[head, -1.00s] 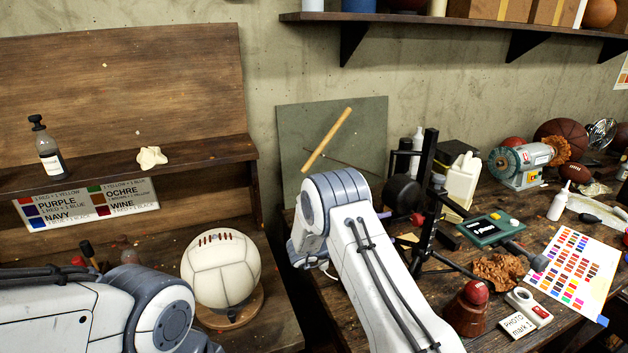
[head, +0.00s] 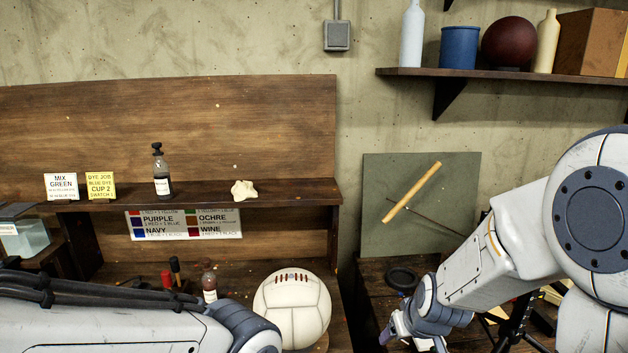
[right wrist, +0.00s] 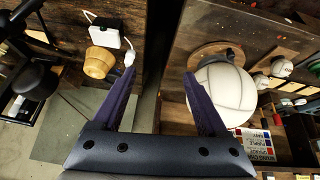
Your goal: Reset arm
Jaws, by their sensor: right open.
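My right arm (head: 500,240) reaches in from the right in the head view, bent down to the left. Its gripper (right wrist: 160,76) shows in the right wrist view with two dark purple fingers wide apart and nothing between them. In the head view only a purple bit of this gripper shows low down, right of the white ball (head: 292,308). The ball, laced and stitched, also shows in the right wrist view (right wrist: 224,92), beside one finger. My left arm (head: 110,325) crosses the lower left of the head view; its gripper is out of sight.
A wooden shelf (head: 290,192) holds a pump bottle (head: 161,170), a pale lump (head: 244,190) and cards. A green-grey panel (head: 425,235) leans on the wall behind my right arm. A gap separates two benches. The wall shelf (head: 500,74) hangs at upper right.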

